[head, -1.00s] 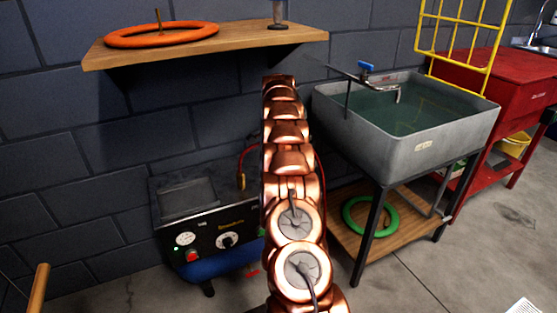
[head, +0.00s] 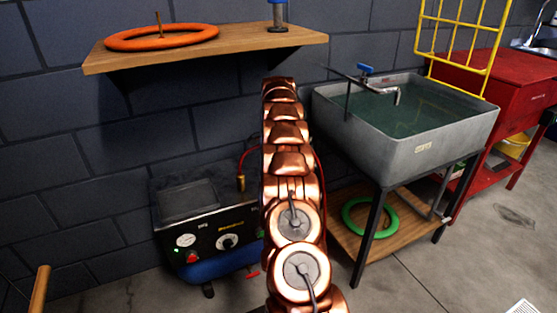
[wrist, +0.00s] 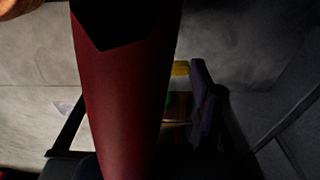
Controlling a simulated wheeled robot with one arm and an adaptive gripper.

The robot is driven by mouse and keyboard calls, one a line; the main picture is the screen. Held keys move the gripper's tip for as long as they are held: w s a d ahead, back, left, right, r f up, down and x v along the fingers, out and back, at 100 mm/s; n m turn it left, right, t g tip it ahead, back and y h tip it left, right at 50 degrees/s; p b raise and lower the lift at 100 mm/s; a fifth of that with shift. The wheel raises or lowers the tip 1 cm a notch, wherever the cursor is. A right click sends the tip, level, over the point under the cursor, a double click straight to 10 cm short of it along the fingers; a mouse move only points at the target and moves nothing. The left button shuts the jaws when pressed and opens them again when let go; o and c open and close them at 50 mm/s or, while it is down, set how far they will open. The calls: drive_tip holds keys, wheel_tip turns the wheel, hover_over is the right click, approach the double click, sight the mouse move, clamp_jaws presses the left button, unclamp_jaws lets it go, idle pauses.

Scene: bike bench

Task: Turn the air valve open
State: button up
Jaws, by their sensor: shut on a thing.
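The air compressor (head: 215,238) stands on the floor against the wall, with a black top, a dial, a gauge and a blue tank. A small red lever (head: 254,272), which looks like the air valve's handle, shows low at its right, beside my arm. In the head view my arm hides my gripper and the rest of the valve. In the wrist view a broad dark red part (wrist: 125,80), seemingly that lever, runs close past the camera into my gripper (wrist: 135,130). My gripper is shut on it. The shadow hides the exact contact.
A wooden shelf (head: 245,45) with an orange tyre (head: 162,36) hangs above. A grey sink (head: 420,135) on a black-legged stand (head: 372,235) is close right of my arm. A red hose (head: 246,153) rises behind the compressor. Open floor lies in front.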

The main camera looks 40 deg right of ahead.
drive_tip(key=n+p, duration=0.4)
drive_tip(key=shift+s+r+n, duration=0.1)
drive_tip(key=shift+s+n, duration=0.05)
drive_tip(key=shift+n, duration=0.15)
drive_tip(key=n+p, duration=0.2)
drive_tip(key=n, duration=0.2)
drive_tip(key=shift+a, duration=0.1)
drive_tip(key=n+p, duration=0.2)
drive_tip(key=n, duration=0.3)
drive_tip(key=shift+f, duration=0.2)
drive_tip(key=n, duration=0.4)
drive_tip(key=shift+p, duration=0.4)
drive_tip(key=shift+n, duration=0.3)
drive_tip(key=o, duration=1.1)
drive_tip(key=shift+r, duration=0.1)
drive_tip(key=shift+o, duration=0.2)
